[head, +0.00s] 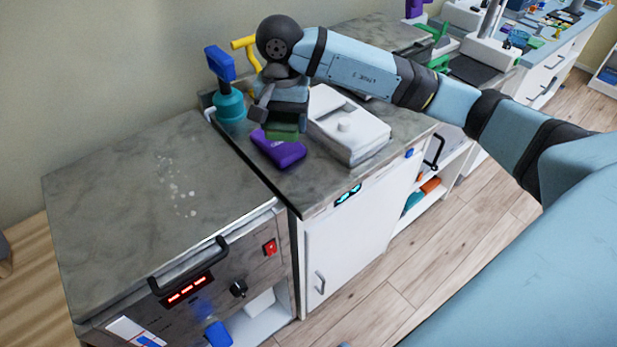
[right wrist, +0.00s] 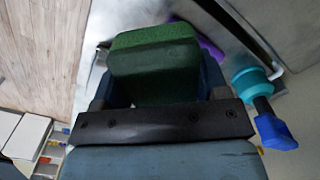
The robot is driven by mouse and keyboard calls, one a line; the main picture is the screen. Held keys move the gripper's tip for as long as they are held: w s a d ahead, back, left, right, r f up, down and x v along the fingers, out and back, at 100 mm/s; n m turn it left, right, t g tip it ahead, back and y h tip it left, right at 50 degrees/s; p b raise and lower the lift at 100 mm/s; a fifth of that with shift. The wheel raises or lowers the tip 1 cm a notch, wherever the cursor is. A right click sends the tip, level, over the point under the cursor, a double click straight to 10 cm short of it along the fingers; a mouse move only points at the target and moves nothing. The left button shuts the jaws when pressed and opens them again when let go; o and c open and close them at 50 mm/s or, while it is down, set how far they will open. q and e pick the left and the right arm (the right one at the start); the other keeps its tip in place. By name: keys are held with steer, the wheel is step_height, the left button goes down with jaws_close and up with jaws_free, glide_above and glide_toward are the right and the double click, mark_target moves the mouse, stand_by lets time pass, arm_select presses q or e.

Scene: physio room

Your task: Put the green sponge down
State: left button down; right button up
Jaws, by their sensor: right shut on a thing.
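The green sponge (head: 283,131) is held in my right gripper (head: 280,113), low over the grey worktop. In the right wrist view the sponge (right wrist: 155,62) sits between the two fingers of my right gripper (right wrist: 160,85). In the head view the gripper covers the upper part of the sponge. I cannot tell whether its underside touches anything. A purple object (head: 278,150) lies just in front of the sponge; part of it also shows behind the sponge in the right wrist view (right wrist: 209,50). My left gripper is in neither view.
A teal bottle with a blue top (head: 230,106) stands left of the gripper. A white box-like device (head: 348,128) stands close on its right. A yellow-handled item (head: 245,44) is behind. The lower left worktop (head: 120,220) is mostly bare, with pale spots.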

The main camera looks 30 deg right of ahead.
steer(key=s+d+r+m, duration=0.3)
steer(key=s+r+m, duration=0.15)
steer(key=m, duration=0.45)
glide_above(311, 183)
step_height(311, 183, down, 14)
step_height(311, 183, down, 4)
steer(key=shift+s+f+b, duration=0.1)
steer(key=shift+f+b, duration=0.15)
steer(key=shift+b, duration=0.1)
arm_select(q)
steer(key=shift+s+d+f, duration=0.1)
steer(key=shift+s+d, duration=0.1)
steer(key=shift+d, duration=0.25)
arm_select(e)
steer(key=shift+f, duration=0.15)
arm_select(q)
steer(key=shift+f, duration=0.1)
arm_select(e)
steer(key=shift+f, duration=0.1)
steer(key=o, duration=0.5)
steer(key=shift+f, duration=0.1)
steer(key=o, duration=0.5)
steer(key=shift+c, duration=0.2)
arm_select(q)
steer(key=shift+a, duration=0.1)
